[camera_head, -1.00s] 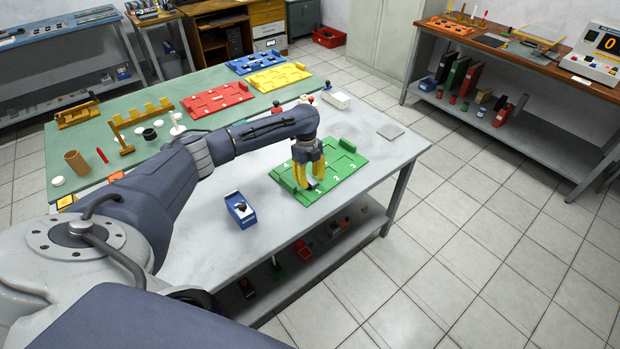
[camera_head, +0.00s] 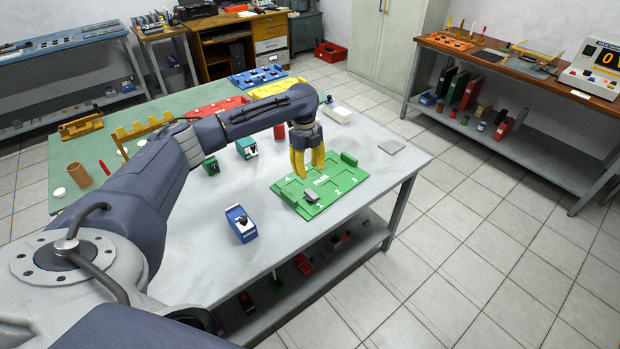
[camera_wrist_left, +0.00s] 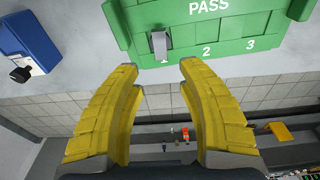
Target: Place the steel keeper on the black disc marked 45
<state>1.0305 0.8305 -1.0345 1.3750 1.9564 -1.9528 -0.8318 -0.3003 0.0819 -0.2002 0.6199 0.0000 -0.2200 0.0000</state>
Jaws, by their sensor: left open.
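A small grey metal block (camera_head: 312,196) sits at position 1 of the green PASS tray (camera_head: 344,190); it also shows in the left wrist view (camera_wrist_left: 159,45). I cannot tell for sure whether this block is the steel keeper. My left gripper (camera_head: 308,168), with yellow fingers, is open above the tray, apart from the block. In the left wrist view nothing is between the fingertips (camera_wrist_left: 159,70). No black disc marked 45 can be made out; my left arm covers part of the green mat. My right gripper is not in view.
A blue device (camera_head: 241,223) stands left of the tray. A white box (camera_head: 338,114) and grey plate (camera_head: 391,147) lie farther back.

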